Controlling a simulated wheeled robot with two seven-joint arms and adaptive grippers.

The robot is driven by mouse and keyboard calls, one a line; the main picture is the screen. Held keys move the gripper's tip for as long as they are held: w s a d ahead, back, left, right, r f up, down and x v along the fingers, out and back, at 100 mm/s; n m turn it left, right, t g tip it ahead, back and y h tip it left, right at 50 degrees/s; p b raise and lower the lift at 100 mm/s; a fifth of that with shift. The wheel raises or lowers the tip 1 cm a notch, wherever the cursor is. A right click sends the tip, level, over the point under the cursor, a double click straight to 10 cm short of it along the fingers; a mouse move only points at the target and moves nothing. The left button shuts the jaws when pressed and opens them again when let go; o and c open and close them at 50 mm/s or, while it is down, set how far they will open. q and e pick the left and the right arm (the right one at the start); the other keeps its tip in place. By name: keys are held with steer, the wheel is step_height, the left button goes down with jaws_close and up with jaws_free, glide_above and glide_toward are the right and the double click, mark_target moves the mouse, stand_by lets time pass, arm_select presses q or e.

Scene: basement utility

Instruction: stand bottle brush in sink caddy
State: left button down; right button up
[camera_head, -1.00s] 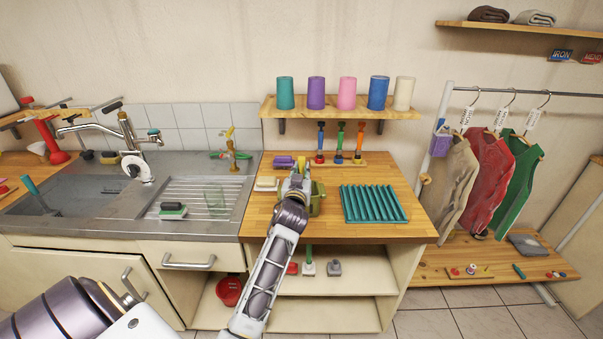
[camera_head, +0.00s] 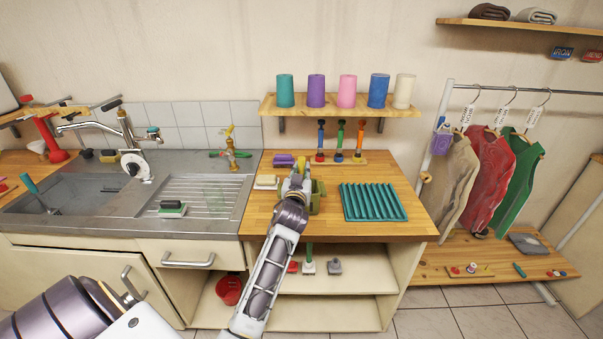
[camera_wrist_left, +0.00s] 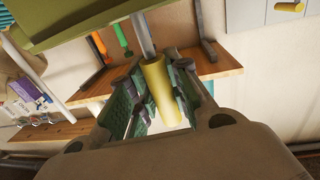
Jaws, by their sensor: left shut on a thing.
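My left gripper (camera_head: 296,184) is over the wooden counter, right beside the olive-green caddy (camera_head: 317,199). In the left wrist view its green fingers (camera_wrist_left: 154,100) are shut on the yellow handle of the bottle brush (camera_wrist_left: 160,88). A grey shaft runs from the handle toward the olive-green caddy wall (camera_wrist_left: 75,22) at the top of that view. The brush head is hidden. I cannot tell whether it is inside the caddy or beside it. My right gripper is not in view.
A teal ribbed mat (camera_head: 373,203) lies right of the caddy. A rack with several coloured brushes (camera_head: 340,140) stands behind. A pale sponge (camera_head: 266,182) and a purple one (camera_head: 284,160) are left of the gripper. The steel sink (camera_head: 80,190) is further left.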

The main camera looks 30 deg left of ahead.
arm_select(q)
steer(key=c, duration=1.3)
jaws_free()
steer(key=shift+o, duration=0.2)
steer(key=v, duration=0.7)
steer(key=shift+s+d, duration=0.2)
